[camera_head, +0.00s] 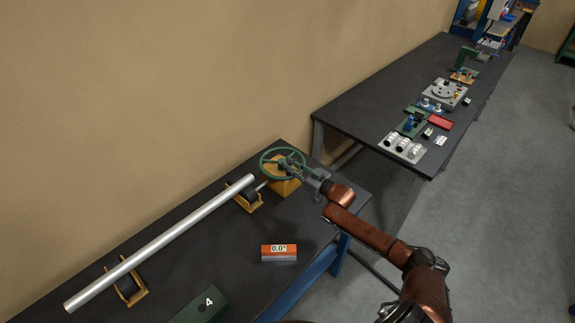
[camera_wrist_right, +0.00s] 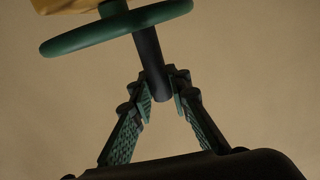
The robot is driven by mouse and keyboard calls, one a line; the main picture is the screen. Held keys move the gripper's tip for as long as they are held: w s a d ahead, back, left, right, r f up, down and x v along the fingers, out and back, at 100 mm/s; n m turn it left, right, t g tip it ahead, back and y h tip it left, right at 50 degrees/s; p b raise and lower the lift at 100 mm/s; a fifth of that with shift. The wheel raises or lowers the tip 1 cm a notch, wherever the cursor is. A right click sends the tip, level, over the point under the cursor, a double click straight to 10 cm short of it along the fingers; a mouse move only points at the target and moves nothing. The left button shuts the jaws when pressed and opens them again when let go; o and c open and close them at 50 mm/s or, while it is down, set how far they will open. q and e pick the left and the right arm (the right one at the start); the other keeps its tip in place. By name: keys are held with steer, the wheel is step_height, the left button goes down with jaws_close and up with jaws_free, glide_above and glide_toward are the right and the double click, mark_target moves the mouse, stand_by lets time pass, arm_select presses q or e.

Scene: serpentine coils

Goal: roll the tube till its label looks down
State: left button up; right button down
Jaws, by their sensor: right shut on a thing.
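A long silver tube (camera_head: 165,242) lies along the bench on two yellow roller stands, the near one (camera_head: 127,288) and the far one (camera_head: 247,200). No label shows on the side of the tube in view. A green handwheel (camera_head: 269,171) stands at the tube's far end on a yellow block (camera_head: 285,187). My right gripper (camera_head: 291,163) is shut on the wheel's dark handle. In the right wrist view the wheel (camera_wrist_right: 80,40) shows, and the handle (camera_wrist_right: 150,62) reaches down between the fingers (camera_wrist_right: 161,90). My left gripper is not in view.
An orange and grey box (camera_head: 279,253) reading 0.0° lies on the dark bench (camera_head: 230,255). A green block marked 4 (camera_head: 203,304) is at the front. A second bench (camera_head: 350,112) with several fixtures stands at the back right. The wall runs behind the tube.

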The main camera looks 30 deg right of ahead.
steer(key=shift+d+f, duration=0.1)
steer(key=shift+d, duration=0.05)
steer(key=c, duration=1.8)
jaws_free()
steer(key=shift+c, duration=0.2)
steer(key=v, duration=1.2)
